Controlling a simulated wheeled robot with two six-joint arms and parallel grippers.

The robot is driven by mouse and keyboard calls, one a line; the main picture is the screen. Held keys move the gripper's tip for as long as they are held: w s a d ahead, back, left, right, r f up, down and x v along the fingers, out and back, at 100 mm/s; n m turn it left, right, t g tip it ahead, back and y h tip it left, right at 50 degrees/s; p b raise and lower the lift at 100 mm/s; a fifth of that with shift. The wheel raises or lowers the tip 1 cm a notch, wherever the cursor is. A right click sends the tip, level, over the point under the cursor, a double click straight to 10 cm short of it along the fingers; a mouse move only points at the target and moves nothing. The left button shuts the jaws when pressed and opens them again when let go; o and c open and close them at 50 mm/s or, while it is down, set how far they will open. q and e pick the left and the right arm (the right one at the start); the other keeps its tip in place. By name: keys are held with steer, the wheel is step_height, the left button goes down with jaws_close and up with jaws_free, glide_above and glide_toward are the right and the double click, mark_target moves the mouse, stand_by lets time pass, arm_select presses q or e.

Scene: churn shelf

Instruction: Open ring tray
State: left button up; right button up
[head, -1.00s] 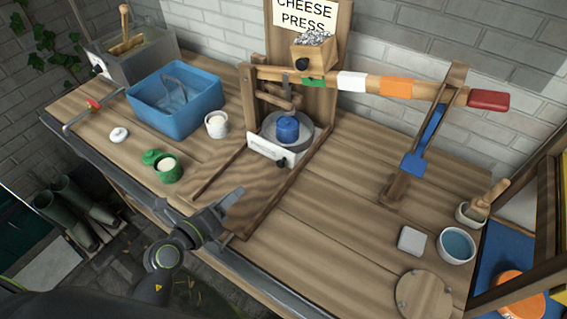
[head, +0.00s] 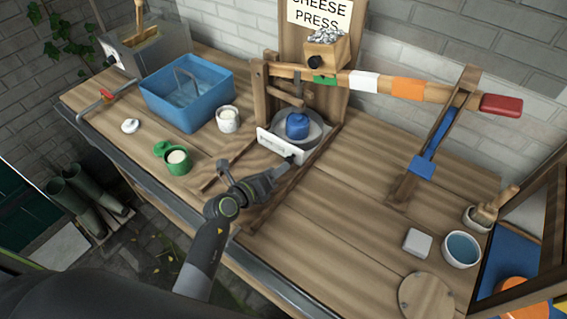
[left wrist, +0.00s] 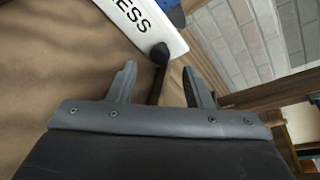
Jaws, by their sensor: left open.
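The ring tray (head: 318,134) is a grey round tray under the cheese press, with a white front plate (head: 270,143) and a small dark knob. A blue cylinder (head: 297,125) sits on it. My left gripper (head: 286,164) is open in front of the plate, close to the knob. In the left wrist view the dark knob (left wrist: 159,53) lies just ahead of the gap between my open fingers (left wrist: 159,72), below the lettered white plate (left wrist: 150,22). I cannot tell whether the fingers touch the knob. My right gripper is not in view.
The wooden press lever (head: 410,89) runs right above the bench. A white cup (head: 228,120), green pot (head: 178,160) and blue basin (head: 190,105) stand left of the tray. The bench middle (head: 340,215) is clear.

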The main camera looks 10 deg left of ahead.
arm_select(q)
steer(key=shift+x, duration=2.2)
jaws_close()
